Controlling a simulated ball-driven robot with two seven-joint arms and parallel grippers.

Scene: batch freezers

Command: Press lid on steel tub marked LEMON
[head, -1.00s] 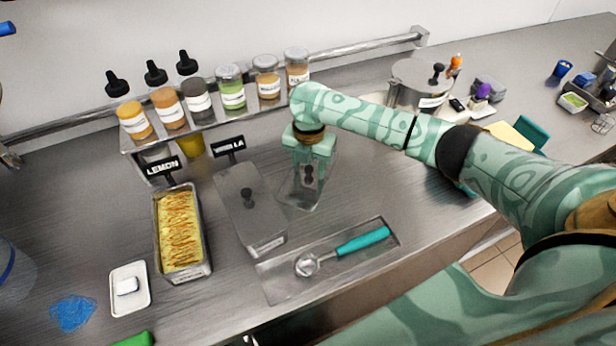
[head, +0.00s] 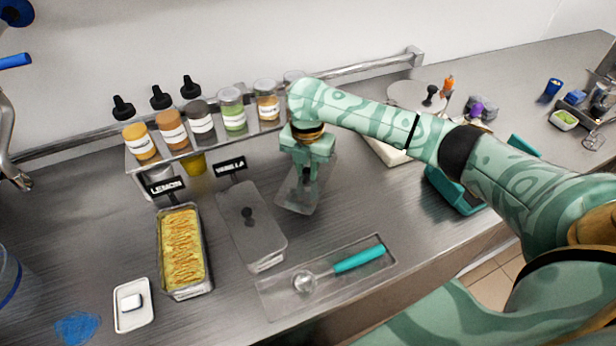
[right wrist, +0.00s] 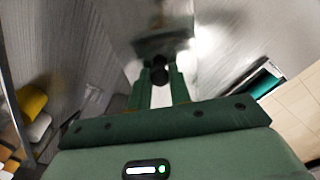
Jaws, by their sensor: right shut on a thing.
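The steel tub marked LEMON (head: 206,286) stands at the left, filled with yellow gelato streaked with brown, its top uncovered. A black LEMON sign (head: 165,186) stands behind it. My right gripper (head: 311,178) is right of both tubs, over the counter, shut on the dark knob of a clear-looking flat lid (head: 294,203). In the right wrist view the dark knob (right wrist: 159,74) sits between the fingertips, with the lid (right wrist: 163,42) blurred beyond. Whether the lid touches the counter is unclear. My left gripper is out of view.
A lidded tub (head: 262,238) by the VANILLA sign (head: 230,168) stands between the LEMON tub and my gripper. A scoop (head: 358,258) lies on a tray (head: 282,305) in front. A jar shelf (head: 212,136) runs behind. A white dish (head: 133,318) lies left.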

